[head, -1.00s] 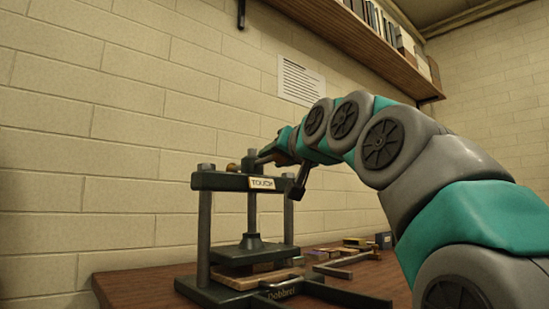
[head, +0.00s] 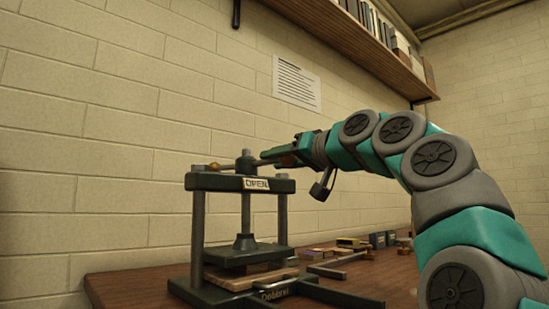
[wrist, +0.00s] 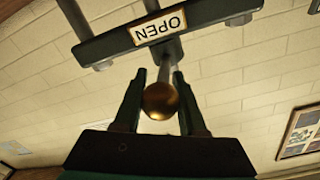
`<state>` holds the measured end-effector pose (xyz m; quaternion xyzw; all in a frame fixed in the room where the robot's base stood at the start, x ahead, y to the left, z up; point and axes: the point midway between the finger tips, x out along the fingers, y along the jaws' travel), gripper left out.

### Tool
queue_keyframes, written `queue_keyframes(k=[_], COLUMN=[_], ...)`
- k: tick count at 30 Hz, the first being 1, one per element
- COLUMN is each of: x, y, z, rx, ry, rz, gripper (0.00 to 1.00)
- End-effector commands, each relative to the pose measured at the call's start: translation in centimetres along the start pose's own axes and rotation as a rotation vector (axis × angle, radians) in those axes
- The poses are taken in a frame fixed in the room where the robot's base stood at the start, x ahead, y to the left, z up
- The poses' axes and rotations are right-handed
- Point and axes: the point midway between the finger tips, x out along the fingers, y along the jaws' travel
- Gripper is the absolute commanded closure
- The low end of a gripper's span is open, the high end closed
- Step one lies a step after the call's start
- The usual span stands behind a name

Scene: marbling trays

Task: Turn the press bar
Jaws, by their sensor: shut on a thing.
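The press (head: 240,184) stands on the table, with a dark frame, upright posts and a pressing plate (head: 243,251) above a light board (head: 252,277). The label (head: 256,184) on its top beam reads OPEN. The press bar (head: 214,167) runs through the screw head (head: 246,162) above the beam. My gripper (head: 283,157) is shut on the bar's right end. In the wrist view, the bar's brass knob (wrist: 161,101) sits between the two fingers of my gripper (wrist: 160,92), with the beam and its OPEN label (wrist: 159,27) beyond.
Several small boxes and blocks (head: 353,243) lie on the wooden table (head: 130,285) right of the press. A shelf (head: 350,55) with books runs above. A paper sheet (head: 296,83) hangs on the brick wall. The air left of the press is clear.

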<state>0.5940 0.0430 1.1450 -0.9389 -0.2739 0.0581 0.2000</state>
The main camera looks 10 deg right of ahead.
Motion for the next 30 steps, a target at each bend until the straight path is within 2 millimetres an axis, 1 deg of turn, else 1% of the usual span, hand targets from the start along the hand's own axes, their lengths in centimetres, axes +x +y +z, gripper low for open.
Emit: queue_keyframes(k=[9,10,17,26,30], x=[-0.08,-0.07,-0.04,-0.09,-0.59], y=[0.02,0.03,0.04,0.04,0.03], z=[-0.11,-0.10,-0.04,-0.01,-0.06], rx=[-0.001,-0.001,-0.001,-0.001,-0.001], ry=[0.002,0.001,0.000,-0.001,0.000], rz=[-0.003,-0.003,-0.002,-0.002,-0.002], gripper=[1.00,0.56,0.30,0.29,0.29])
